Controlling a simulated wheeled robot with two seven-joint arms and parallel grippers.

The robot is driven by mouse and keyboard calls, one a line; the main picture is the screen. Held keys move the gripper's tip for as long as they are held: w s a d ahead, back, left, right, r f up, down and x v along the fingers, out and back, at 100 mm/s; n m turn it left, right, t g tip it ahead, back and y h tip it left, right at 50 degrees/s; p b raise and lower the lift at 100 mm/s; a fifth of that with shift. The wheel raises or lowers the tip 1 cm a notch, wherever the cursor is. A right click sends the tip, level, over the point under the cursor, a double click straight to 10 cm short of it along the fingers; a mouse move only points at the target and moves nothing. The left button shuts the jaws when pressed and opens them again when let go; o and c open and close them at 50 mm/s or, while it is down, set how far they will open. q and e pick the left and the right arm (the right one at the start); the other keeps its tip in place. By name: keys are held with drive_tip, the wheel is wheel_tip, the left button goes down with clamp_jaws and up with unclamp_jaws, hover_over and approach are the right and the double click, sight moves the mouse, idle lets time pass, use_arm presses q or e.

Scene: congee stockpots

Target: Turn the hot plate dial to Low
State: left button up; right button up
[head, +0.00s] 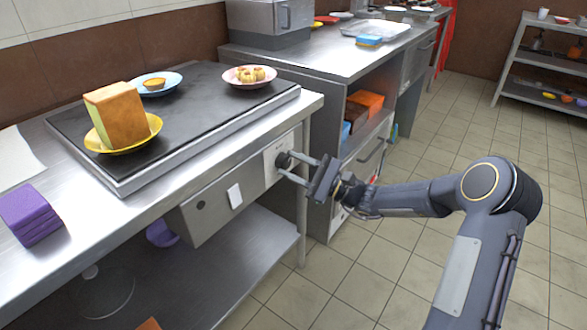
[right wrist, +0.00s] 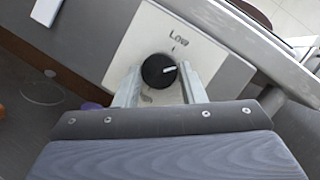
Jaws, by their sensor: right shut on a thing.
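The hot plate (head: 222,103) is a wide dark slab on the steel counter. Its black round dial (head: 283,160) sits on a pale panel on the front face below. The right wrist view shows the dial (right wrist: 157,72) close up, with a white pointer mark aimed right and slightly up. The word Low (right wrist: 180,39) and a small tick are printed above the dial, and the pointer is not aligned with the tick. My right gripper (head: 285,165) is shut on the dial, one finger on each side (right wrist: 160,80). My left gripper is not in view.
A yellow plate (head: 93,141) with a cake block, a blue plate (head: 169,87) and a pink plate (head: 231,79) of food stand on the hot plate. Purple blocks (head: 32,216) lie at the left. A white tag (head: 235,196) hangs on the front.

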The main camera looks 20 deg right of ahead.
drive_tip(key=n+g+b, duration=0.1)
drive_tip(key=n+g, duration=0.1)
drive_tip(key=n, duration=0.3)
drive_tip(key=shift+d+r+n+g+h+b, duration=0.1)
drive_tip(key=shift+n+g+h+b, duration=0.35)
drive_tip(key=shift+n, duration=0.6)
drive_tip(key=shift+r+n+g+h+b, duration=0.15)
drive_tip(key=shift+n+h+b, duration=0.1)
drive_tip(key=shift+n+b, duration=0.6)
drive_tip(key=shift+n, duration=0.4)
drive_tip(key=o, duration=1)
drive_tip(key=p+v, duration=0.2)
drive_tip(key=v, duration=0.5)
drive_tip(key=shift+s+d, duration=0.15)
drive_tip(key=shift+d, duration=0.25)
